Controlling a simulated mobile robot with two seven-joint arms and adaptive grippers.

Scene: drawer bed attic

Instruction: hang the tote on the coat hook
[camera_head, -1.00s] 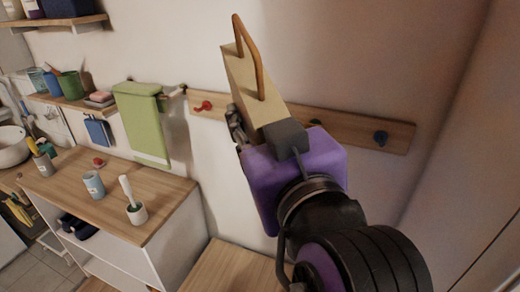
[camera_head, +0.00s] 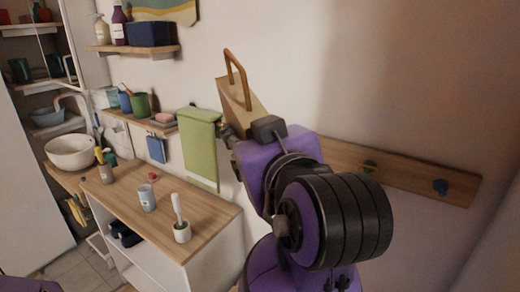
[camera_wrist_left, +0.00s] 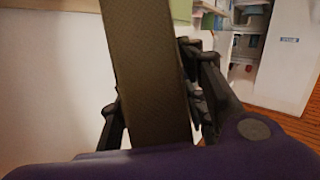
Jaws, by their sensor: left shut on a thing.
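The tan tote (camera_head: 236,98) with a brown loop handle (camera_head: 243,70) is held up in front of the wall, tilted, handle at the top. My left gripper (camera_head: 229,135) is shut on the tote; in the left wrist view the tote (camera_wrist_left: 145,60) runs between the fingers as an olive-brown slab. The rail's left part is hidden behind my arm. The tote is apart from the visible hooks. My right gripper is not seen.
A green towel (camera_head: 200,150) hangs left of the tote. Below is a wooden-topped cabinet (camera_head: 125,207) with a cup (camera_head: 147,198) and a brush in a holder (camera_head: 182,232). Shelves with bottles and pots (camera_head: 140,102) line the wall. The wall above the rail is clear.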

